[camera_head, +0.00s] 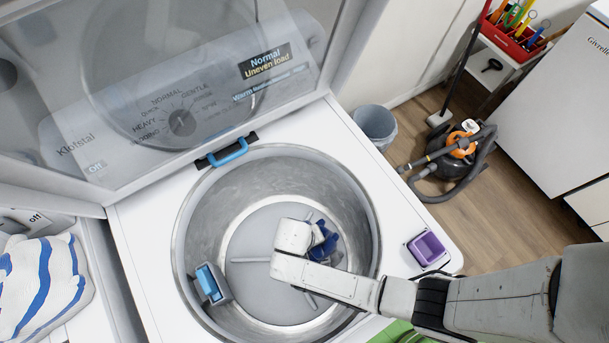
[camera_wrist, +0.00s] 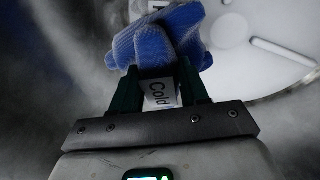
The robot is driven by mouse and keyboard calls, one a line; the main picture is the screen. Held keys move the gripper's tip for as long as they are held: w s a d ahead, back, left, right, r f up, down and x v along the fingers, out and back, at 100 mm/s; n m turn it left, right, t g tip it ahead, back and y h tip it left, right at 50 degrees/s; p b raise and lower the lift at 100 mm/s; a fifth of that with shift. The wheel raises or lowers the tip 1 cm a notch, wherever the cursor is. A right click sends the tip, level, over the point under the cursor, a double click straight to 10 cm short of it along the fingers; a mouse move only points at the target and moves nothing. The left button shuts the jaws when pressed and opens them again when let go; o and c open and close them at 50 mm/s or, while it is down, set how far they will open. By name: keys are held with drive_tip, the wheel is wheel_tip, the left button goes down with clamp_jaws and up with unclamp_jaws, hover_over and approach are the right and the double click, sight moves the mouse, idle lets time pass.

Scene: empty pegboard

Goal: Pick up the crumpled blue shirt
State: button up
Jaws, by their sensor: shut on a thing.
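The crumpled blue shirt (camera_head: 324,243) is low inside the metal drum (camera_head: 203,170) of the open top-loading washer, partly hidden by my gripper. In the wrist view the blue shirt (camera_wrist: 158,38) lies at the fingertips, with a white tag reading "Cold" between the fingers. My gripper (camera_wrist: 160,82) is shut on the shirt. In the head view my gripper (camera_head: 311,240) reaches down into the drum from the right. I cannot tell whether the shirt touches the drum floor.
A blue and grey block (camera_head: 211,284) sits at the drum's left inner wall. The raised lid (camera_head: 190,90) stands behind. A purple container (camera_head: 426,248) is on the washer top at right. A striped cloth (camera_head: 42,281) lies at left. A bin (camera_head: 376,124) and a vacuum (camera_head: 455,155) stand on the floor.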

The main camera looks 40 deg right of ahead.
sight(317, 249)
drive_tip(key=shift+s+a+r, duration=0.1)
drive_tip(key=shift+s+r, duration=0.15)
drive_tip(key=shift+s, duration=0.25)
drive_tip(key=shift+s+a+r, duration=0.1)
drive_tip(key=shift+s+r, duration=0.1)
drive_tip(key=shift+s, duration=0.25)
drive_tip(key=shift+s+a+r, duration=0.1)
drive_tip(key=shift+s+r, duration=0.25)
drive_tip(key=shift+r, duration=0.1)
drive_tip(key=shift+r, duration=2)
drive_tip(key=shift+r, duration=2)
drive_tip(key=shift+r, duration=2)
